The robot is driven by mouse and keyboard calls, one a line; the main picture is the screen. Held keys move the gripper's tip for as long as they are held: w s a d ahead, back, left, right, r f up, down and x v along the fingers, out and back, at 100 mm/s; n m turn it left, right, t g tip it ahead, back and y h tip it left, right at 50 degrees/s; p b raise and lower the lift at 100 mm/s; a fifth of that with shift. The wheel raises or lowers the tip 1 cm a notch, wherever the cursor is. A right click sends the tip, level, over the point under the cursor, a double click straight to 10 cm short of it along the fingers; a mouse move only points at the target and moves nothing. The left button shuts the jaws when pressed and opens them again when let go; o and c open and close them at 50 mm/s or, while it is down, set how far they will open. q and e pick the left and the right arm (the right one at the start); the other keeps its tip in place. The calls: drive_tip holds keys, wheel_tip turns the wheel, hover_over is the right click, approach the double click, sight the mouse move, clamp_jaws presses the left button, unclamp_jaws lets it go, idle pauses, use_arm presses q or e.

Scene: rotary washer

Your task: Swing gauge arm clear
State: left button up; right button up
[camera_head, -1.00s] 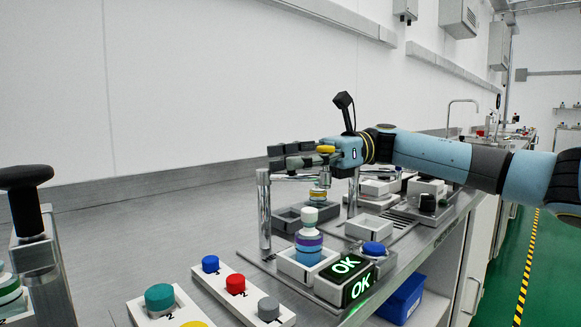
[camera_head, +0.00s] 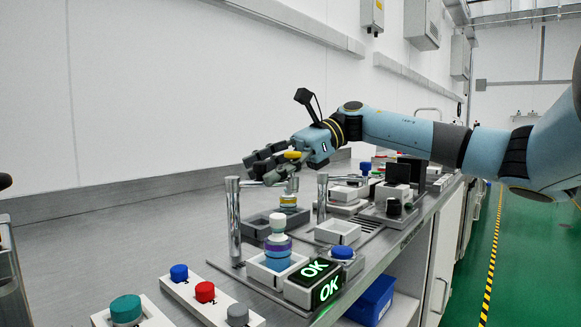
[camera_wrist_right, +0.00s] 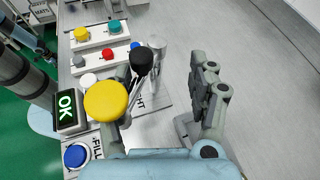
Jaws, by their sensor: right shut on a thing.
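The gauge arm (camera_head: 272,181) is a thin grey bar reaching from a metal post (camera_head: 233,225) toward the nest at the back. A yellow round cap (camera_head: 293,156), seen large in the wrist view (camera_wrist_right: 105,101), stands over it. A black knob (camera_wrist_right: 142,62) shows beside the post. My right gripper (camera_head: 257,163) is at the gauge arm, with dark fingers to either side in the wrist view (camera_wrist_right: 165,100). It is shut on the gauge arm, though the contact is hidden. Below the cap, a stack with a yellow band (camera_head: 288,203) sits in a grey nest.
A second post (camera_head: 322,200) stands to the right. In front, a white and purple stack (camera_head: 278,245) sits in a white tray beside an OK display (camera_head: 316,282) and a blue button (camera_head: 342,252). Coloured buttons stand nearer. The bench at left is clear.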

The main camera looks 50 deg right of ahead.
use_arm(q)
drive_tip(key=shift+w+a+f+b, duration=0.3)
drive_tip(key=shift+w+f+b, duration=0.1)
drive_tip(key=shift+f+b, duration=0.55)
drive_tip(key=shift+w+a+f+b, duration=0.4)
drive_tip(key=shift+f+b, duration=0.25)
drive_tip(key=shift+b, duration=0.5)
drive_tip(key=shift+w+a+f+b, duration=0.25)
drive_tip(key=shift+w+f+b, duration=0.2)
drive_tip(key=shift+f+b, duration=0.5)
use_arm(e)
drive_tip(key=d+r, duration=0.1)
drive_tip(key=d, duration=1)
use_arm(q)
drive_tip(key=shift+s+r, duration=0.1)
drive_tip(key=shift+s+f+b, duration=0.2)
drive_tip(key=shift+s+b, duration=0.05)
drive_tip(key=shift+b, duration=0.1)
use_arm(e)
drive_tip(key=shift+w, duration=0.1)
use_arm(q)
drive_tip(key=shift+a, duration=0.1)
